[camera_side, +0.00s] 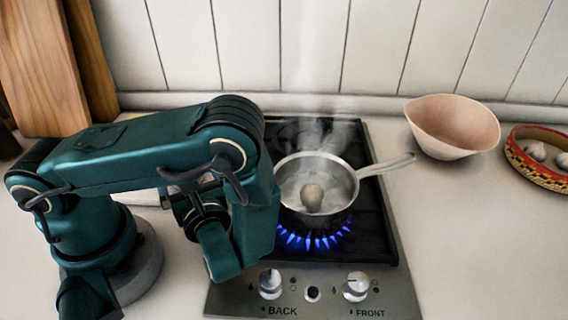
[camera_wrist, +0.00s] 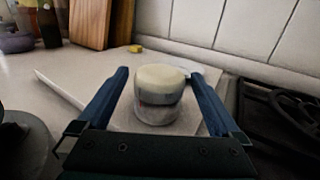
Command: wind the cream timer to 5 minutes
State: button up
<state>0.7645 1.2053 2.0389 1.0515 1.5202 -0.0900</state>
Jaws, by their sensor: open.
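In the wrist view the cream timer (camera_wrist: 161,82) stands upright, with a cream domed top and a greyish band and base below. My gripper (camera_wrist: 165,80) is open, one dark finger on each side of the timer, with visible gaps at both sides. The timer's scale markings are too blurred to read. In the side view the timer is hidden behind my arm, and my gripper's fingertips are not clearly visible there.
A pan (camera_side: 316,190) of steaming water with an egg sits over a lit blue flame on the hob (camera_side: 380,215). Its handle points right. A pink bowl (camera_side: 452,125) and a patterned basket (camera_side: 525,165) stand at right. Wooden boards (camera_side: 50,65) lean at back left.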

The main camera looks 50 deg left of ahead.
jog(key=shift+x, duration=2.4)
